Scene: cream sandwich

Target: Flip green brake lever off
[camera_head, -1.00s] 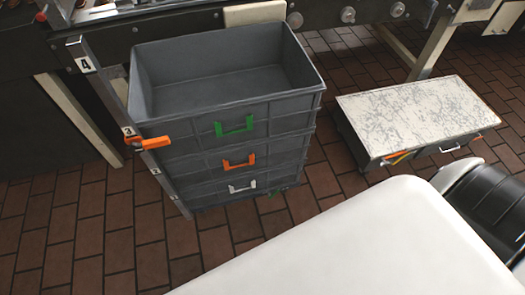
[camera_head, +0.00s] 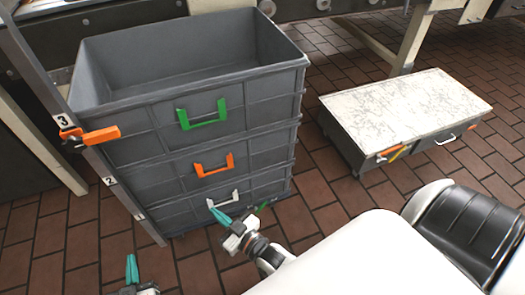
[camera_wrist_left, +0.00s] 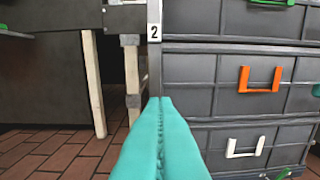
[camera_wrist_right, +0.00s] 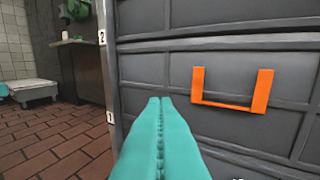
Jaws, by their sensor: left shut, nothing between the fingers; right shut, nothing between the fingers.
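A small green lever (camera_head: 262,206) shows low at the base of the grey crate stack, just right of my right gripper. Its on or off position is too small to tell. A small green piece (camera_wrist_left: 284,173) also shows at the bottom edge in the left wrist view. My right gripper (camera_head: 214,213), with teal fingers, is shut and empty in front of the lowest crate's white handle, overlapping it in the picture. My left gripper (camera_head: 131,262) is shut and empty over the floor at the lower left, apart from the stack.
The stacked grey crates (camera_head: 150,143) have green (camera_head: 202,114), orange (camera_head: 214,166) and white handles (camera_head: 236,195). A numbered post (camera_head: 110,180) with an orange clamp (camera_head: 100,135) stands at their left. A low marble-topped unit (camera_head: 400,105) stands right; brick floor lies between.

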